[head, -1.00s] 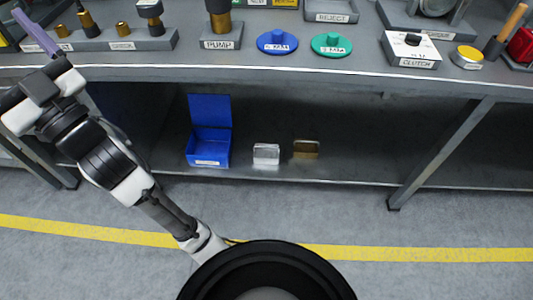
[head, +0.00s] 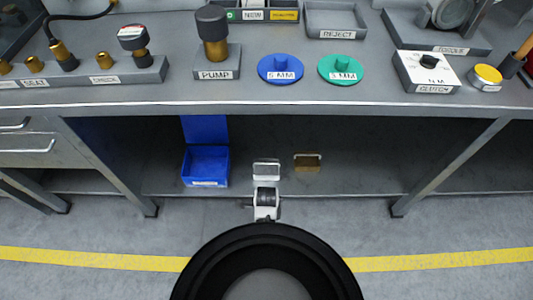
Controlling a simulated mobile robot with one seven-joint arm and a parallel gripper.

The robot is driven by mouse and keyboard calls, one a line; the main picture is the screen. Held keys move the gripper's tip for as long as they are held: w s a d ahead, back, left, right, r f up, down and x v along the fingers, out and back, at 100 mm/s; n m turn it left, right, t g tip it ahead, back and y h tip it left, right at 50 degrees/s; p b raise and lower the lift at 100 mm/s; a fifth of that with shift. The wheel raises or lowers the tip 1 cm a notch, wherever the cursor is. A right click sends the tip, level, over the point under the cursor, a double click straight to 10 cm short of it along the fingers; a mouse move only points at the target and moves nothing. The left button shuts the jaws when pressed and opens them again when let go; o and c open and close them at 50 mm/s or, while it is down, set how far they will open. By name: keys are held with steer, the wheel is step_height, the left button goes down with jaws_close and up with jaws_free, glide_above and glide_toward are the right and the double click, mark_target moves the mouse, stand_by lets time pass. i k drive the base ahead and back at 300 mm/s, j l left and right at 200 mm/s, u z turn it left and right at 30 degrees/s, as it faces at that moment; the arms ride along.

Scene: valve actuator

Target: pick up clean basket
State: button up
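A silver-white basket (head: 266,167), which looks like the clean one, sits on the lower shelf under the bench. A similar brown, dirtier-looking basket (head: 307,161) sits to its right, a small gap apart. The end of my arm (head: 265,201) shows just in front of the silver basket, close to the shelf's front edge, and overlaps the basket's lower part in the picture. My fingers cannot be made out, so whether they touch the basket is not clear.
An open blue bin (head: 206,168) stands left of the baskets on the lower shelf (head: 360,180). Bench legs stand at both sides. The bench top (head: 300,97) overhangs the shelf and holds a pump (head: 212,40), a blue disc (head: 281,69) and a green disc (head: 340,69).

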mark_target(264, 169)
steer(key=i, duration=1)
